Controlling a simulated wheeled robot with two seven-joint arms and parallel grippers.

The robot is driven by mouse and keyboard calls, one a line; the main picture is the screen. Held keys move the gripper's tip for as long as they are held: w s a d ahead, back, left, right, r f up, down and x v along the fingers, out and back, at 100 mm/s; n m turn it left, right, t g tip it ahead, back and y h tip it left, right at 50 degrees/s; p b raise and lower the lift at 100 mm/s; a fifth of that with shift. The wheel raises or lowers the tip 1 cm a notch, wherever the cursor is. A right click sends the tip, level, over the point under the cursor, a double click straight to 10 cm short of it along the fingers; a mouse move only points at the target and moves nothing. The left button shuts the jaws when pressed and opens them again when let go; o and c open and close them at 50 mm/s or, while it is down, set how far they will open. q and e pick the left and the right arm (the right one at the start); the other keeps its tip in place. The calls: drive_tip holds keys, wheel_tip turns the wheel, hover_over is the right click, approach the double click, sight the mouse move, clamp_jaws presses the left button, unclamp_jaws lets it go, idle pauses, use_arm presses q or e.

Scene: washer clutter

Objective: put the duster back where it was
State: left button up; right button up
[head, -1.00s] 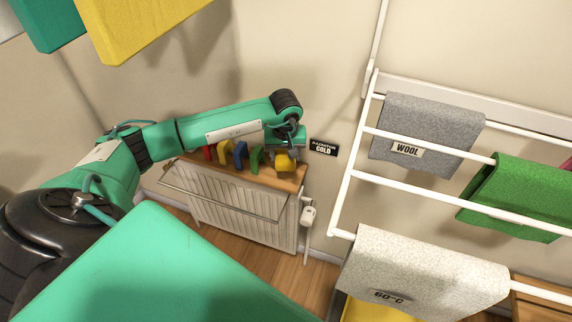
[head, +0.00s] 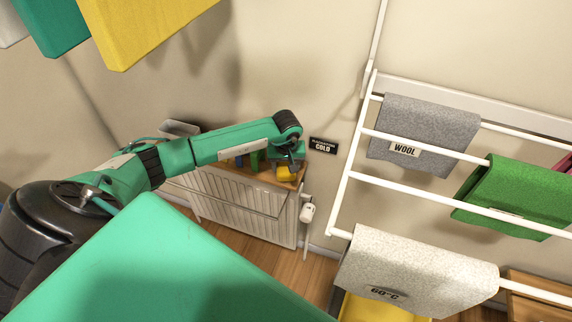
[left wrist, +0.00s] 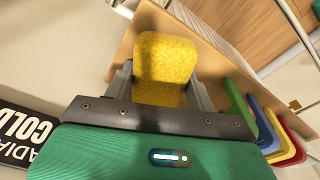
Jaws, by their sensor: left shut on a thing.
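My left gripper (head: 288,166) is shut on a fuzzy yellow block, the duster (head: 285,173), at the right end of the wooden shelf (head: 262,177) above the radiator. In the left wrist view, the duster (left wrist: 165,62) sits between the two fingers (left wrist: 160,92), with the shelf board (left wrist: 126,62) behind it. I cannot tell whether the duster touches the shelf. My right gripper is not in view.
Green (left wrist: 240,108), blue, yellow and red curved items stand in a row on the shelf beside the duster. A drying rack (head: 352,170) with cloths stands to the right.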

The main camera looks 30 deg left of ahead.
sight(286, 164)
use_arm(q)
drive_tip(key=o, duration=0.7)
drive_tip(key=shift+o, duration=0.9)
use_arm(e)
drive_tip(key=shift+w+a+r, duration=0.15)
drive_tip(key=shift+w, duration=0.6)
use_arm(q)
drive_tip(key=shift+r, duration=0.2)
wheel_tip(286, 164, up, 4)
drive_tip(key=shift+s+d+r, duration=0.15)
drive_tip(key=shift+r, duration=0.05)
wheel_tip(286, 164, up, 7)
drive_tip(key=b, duration=0.1)
drive_tip(key=shift+s+d+r, duration=0.15)
drive_tip(key=shift+s+d, duration=0.15)
drive_tip(key=shift+s, duration=0.15)
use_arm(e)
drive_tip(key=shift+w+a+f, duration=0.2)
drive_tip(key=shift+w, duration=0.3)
